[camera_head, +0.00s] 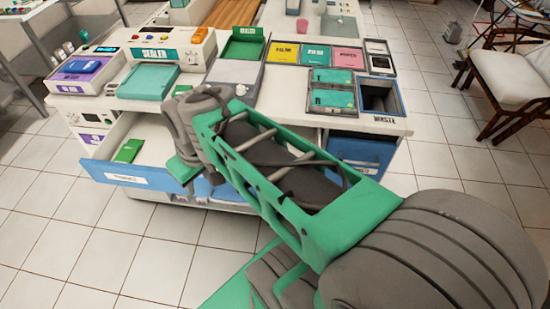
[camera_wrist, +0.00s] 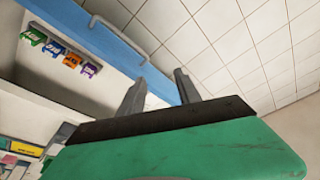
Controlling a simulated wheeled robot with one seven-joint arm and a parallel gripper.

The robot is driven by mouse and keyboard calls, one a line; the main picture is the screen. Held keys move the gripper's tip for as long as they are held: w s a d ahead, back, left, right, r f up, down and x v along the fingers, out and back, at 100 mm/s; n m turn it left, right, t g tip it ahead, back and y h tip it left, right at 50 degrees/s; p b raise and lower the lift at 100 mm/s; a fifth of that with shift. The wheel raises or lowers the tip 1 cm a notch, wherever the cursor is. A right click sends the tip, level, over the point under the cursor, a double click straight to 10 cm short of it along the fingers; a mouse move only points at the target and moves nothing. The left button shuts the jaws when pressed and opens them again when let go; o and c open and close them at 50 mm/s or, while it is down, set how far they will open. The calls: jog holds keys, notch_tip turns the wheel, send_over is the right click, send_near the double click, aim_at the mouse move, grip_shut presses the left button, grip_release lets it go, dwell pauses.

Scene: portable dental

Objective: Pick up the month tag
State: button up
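No readable month label shows in either view, so I cannot tell which thing is the month tag. A row of small coloured pieces shows at the left of the wrist view: a green one (camera_wrist: 32,37), a blue one (camera_wrist: 54,47), an orange one (camera_wrist: 72,60) and a purple one (camera_wrist: 90,69). A flat green piece (camera_head: 129,150) lies in the open drawer (camera_head: 130,179) in the head view. My gripper (camera_wrist: 159,86) has its two fingers apart with nothing seen between them. It points past a blue edge (camera_wrist: 128,42). In the head view my arm hides part of the drawer.
The white counter (camera_head: 285,98) above the drawer carries trays, coloured cards and a waste bin (camera_head: 379,98). Another blue drawer front (camera_head: 362,150) is at the right. A chair (camera_head: 510,75) stands at far right. Tiled floor (camera_head: 60,235) is clear at lower left.

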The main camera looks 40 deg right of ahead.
jog(key=w+d+f+b, duration=0.1)
jog(key=d, duration=0.2)
jog(key=w+d+f+n+b, duration=0.1)
jog(key=d+f, duration=0.1)
jog(key=d, duration=0.1)
jog(key=w+d+f+n+y+b, duration=0.1)
jog(key=d+f, duration=0.1)
jog(key=d, duration=0.1)
jog(key=shift+w+d+f+g, duration=0.15)
jog(key=shift+w+d+g, duration=0.15)
jog(key=shift+w+d, duration=0.1)
jog(key=s+d+f+n+b, duration=0.1)
jog(key=d+f, duration=0.1)
jog(key=d, duration=0.3)
jog(key=s+d+f+n+y+b, duration=0.1)
jog(key=d+f+n, duration=0.1)
jog(key=d, duration=0.4)
jog(key=s+d+f+n+t+b, duration=0.1)
jog(key=d+f+b, duration=0.1)
jog(key=d, duration=0.4)
jog(key=shift+s+d+f, duration=0.15)
jog(key=shift+s+f, duration=0.1)
jog(key=shift+f, duration=0.25)
jog(key=x, duration=0.3)
jog(key=w+x, duration=0.1)
jog(key=x, duration=0.3)
jog(key=shift+r, duration=0.15)
jog(key=shift+c, duration=0.4)
grip_shut()
